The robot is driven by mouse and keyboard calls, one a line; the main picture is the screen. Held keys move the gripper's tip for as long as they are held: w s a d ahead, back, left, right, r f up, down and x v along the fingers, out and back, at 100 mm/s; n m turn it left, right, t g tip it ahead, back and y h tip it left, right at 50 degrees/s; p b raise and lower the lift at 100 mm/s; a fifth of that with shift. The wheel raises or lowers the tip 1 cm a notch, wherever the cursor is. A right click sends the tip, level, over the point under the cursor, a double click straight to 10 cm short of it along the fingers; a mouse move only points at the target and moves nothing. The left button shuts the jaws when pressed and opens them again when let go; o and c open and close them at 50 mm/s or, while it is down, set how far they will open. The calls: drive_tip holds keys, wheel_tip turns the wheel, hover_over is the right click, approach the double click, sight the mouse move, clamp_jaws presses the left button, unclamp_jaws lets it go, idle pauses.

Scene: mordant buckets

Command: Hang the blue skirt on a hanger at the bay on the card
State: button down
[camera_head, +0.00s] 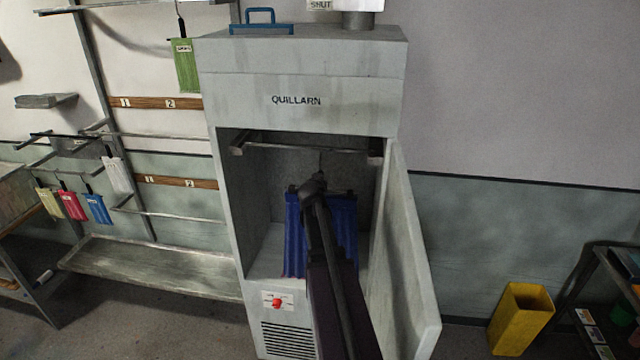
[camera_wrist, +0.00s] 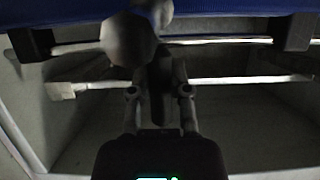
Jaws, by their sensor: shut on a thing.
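The blue skirt (camera_head: 293,235) hangs spread in the open cabinet, partly hidden behind my arm. Dark clips of a hanger (camera_head: 292,189) show at its top corners. In the wrist view the skirt (camera_wrist: 65,12) is a blue band along the top, with dark hanger clips (camera_wrist: 293,32) at both sides. My gripper (camera_head: 315,184) is at the hanger's middle, shut on it; its fingers (camera_wrist: 158,92) also show in the wrist view. A thin upright part shows above the hanger, but I cannot tell whether it touches the cabinet rail (camera_head: 310,149). I cannot make out the bay card.
The QUILLARN cabinet (camera_head: 300,100) has its door (camera_head: 410,250) open at right. At left, a rack has rails under strips numbered 1 and 2 (camera_head: 150,103). A green piece (camera_head: 186,68) and several small coloured pieces (camera_head: 72,206) hang there. A yellow bin (camera_head: 520,315) stands right.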

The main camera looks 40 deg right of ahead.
drive_tip(key=shift+w+a, duration=0.1)
drive_tip(key=shift+a, duration=0.05)
drive_tip(key=shift+w+a+f, duration=0.15)
drive_tip(key=shift+w+a, duration=0.15)
drive_tip(key=shift+a, duration=0.25)
drive_tip(key=w+a+f+b, duration=0.1)
drive_tip(key=w+a, duration=0.2)
drive_tip(key=a, duration=1)
drive_tip(key=w+a+f+g+b, duration=0.1)
drive_tip(key=w+a+f+b, duration=0.1)
drive_tip(key=a, duration=1.2)
drive_tip(key=w+a+f+m+b, duration=0.1)
drive_tip(key=w+a, duration=0.2)
drive_tip(key=a, duration=1)
drive_tip(key=shift+w+a+f+h+b, duration=0.2)
drive_tip(key=shift+w+a+h+b, duration=0.1)
drive_tip(key=shift+a+h, duration=0.1)
drive_tip(key=shift+s, duration=0.1)
